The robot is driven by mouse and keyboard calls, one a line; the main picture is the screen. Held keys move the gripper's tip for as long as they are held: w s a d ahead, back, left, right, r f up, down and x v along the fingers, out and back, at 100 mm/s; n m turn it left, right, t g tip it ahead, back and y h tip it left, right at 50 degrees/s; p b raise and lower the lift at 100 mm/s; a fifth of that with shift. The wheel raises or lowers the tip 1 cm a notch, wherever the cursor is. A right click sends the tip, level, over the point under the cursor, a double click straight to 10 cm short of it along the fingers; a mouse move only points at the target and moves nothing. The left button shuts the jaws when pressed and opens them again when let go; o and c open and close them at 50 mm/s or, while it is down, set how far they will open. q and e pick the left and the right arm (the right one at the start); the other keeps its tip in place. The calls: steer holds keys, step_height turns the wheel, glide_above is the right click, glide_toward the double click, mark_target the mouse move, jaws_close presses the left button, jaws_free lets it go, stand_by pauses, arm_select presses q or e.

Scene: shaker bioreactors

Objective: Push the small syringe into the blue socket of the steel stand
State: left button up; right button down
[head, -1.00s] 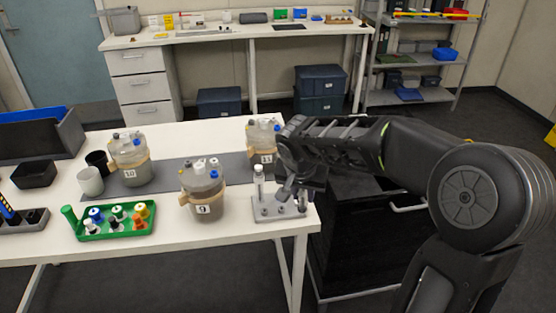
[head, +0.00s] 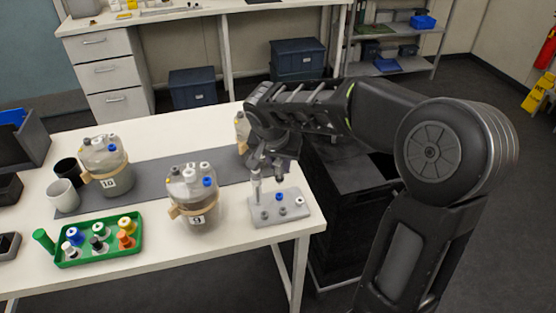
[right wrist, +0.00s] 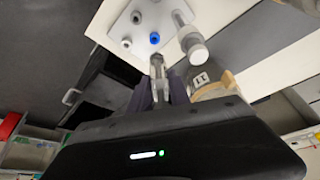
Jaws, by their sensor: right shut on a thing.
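The steel stand (head: 293,212) is a pale plate at the right front corner of the white table; it also shows in the right wrist view (right wrist: 125,22). Its blue socket (head: 280,197) is uncovered, and shows in the right wrist view (right wrist: 155,38). A larger clear syringe (head: 257,188) stands upright at the stand's left end. My right gripper (right wrist: 160,82) is shut on the small syringe (right wrist: 157,65), whose lower part shows between the fingers. It is held above and apart from the blue socket. My left gripper is not in view.
Bioreactor 9 (head: 194,200) stands left of the stand, and another vessel (head: 240,130) is partly hidden behind my right gripper. Bioreactor 10 (head: 105,165) and a green tray (head: 90,257) of capped bottles are further left. A black cabinet (head: 350,190) stands beyond the table's right edge.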

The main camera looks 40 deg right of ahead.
mark_target(279, 177)
steer(key=shift+f, duration=0.2)
steer(key=shift+f+b, duration=1)
steer(key=shift+f, duration=0.7)
steer(key=shift+r, duration=0.1)
steer(key=shift+b, duration=0.55)
steer(key=shift+f+b, duration=0.95)
steer(key=shift+b, duration=0.35)
stand_by(1.1)
steer(key=c, duration=1.1)
jaws_free()
